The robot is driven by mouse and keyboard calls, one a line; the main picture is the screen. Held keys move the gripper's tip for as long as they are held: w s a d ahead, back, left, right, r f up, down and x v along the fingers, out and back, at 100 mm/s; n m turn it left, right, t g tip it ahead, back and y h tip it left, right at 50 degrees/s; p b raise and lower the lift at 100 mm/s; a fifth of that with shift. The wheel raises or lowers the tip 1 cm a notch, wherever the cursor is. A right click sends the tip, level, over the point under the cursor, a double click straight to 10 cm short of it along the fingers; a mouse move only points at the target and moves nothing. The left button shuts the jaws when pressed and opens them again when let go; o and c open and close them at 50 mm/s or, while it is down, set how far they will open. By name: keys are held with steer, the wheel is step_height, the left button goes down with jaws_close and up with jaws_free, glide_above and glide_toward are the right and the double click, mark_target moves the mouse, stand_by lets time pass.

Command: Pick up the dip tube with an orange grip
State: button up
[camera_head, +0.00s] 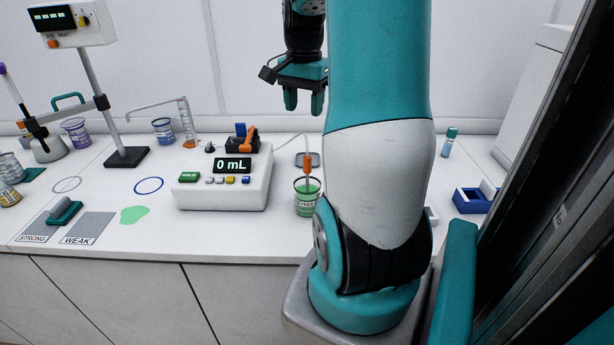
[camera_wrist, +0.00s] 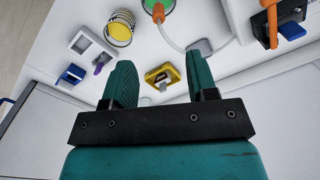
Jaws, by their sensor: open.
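The dip tube's orange grip (camera_head: 307,163) stands upright above a beaker of green liquid (camera_head: 307,200), just left of my arm on the bench. Its lower end is hidden in the beaker. A thin clear hose runs from the grip to the white pump box (camera_head: 222,188), which reads 0 mL. In the wrist view the orange grip (camera_wrist: 158,13) shows at the top edge, beyond my fingertips, with part of the green beaker (camera_wrist: 146,5). My gripper (camera_head: 303,103) is open and empty, high above the back of the bench, fingers down; its fingers also show in the wrist view (camera_wrist: 163,75).
A dark block with an orange lever (camera_head: 242,143) stands behind the pump box. A stand with a heater display (camera_head: 70,22) and several beakers are at the left. A blue tray (camera_head: 475,200) and a small vial (camera_head: 449,142) are at the right, near a dark frame.

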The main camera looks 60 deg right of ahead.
steer(key=p, duration=0.2)
glide_above(307, 172)
steer(key=f, duration=1.1)
steer(key=shift+w+d+f, duration=0.1)
steer(key=shift+w+f, duration=0.2)
steer(key=shift+f, duration=0.05)
steer(key=shift+s+d+f+p, duration=0.15)
steer(key=shift+f+p, duration=0.35)
steer(key=shift+f, duration=0.85)
steer(key=shift+w+d+f+p, duration=0.15)
steer(key=shift+f+p, duration=0.35)
steer(key=shift+f, duration=0.8)
steer(key=shift+s, duration=0.1)
steer(key=shift+c, duration=0.5)
jaws_close()
